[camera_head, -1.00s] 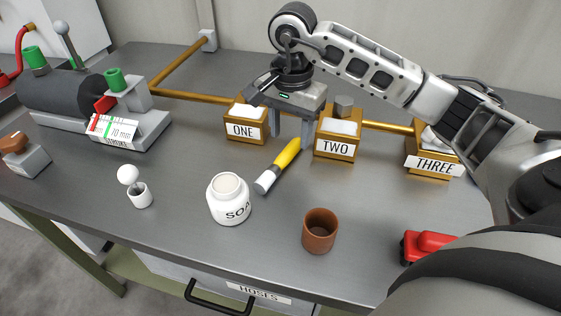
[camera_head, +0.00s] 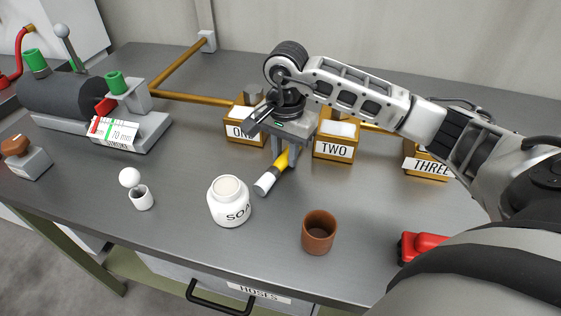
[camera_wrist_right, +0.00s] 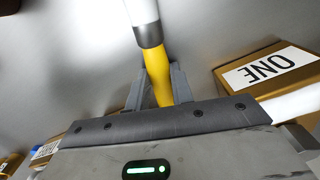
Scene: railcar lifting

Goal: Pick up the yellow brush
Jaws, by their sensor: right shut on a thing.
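The yellow brush (camera_head: 269,180) has a yellow handle, a dark band and a white end. It lies on the grey table between the boxes marked ONE and TWO, its white end toward the front. My right gripper (camera_head: 282,160) is down over the handle and shut on it. In the right wrist view the brush (camera_wrist_right: 156,68) runs up from between the two grey fingers of the right gripper (camera_wrist_right: 160,86). The rear of the handle is hidden under the gripper. My left gripper is not in view.
Boxes ONE (camera_head: 243,138) and TWO (camera_head: 334,150) stand close on either side of the gripper. A white soap jar (camera_head: 229,202) and a brown cup (camera_head: 319,232) stand in front. Box THREE (camera_head: 428,168) is at right. A brass pipe (camera_head: 180,97) runs behind.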

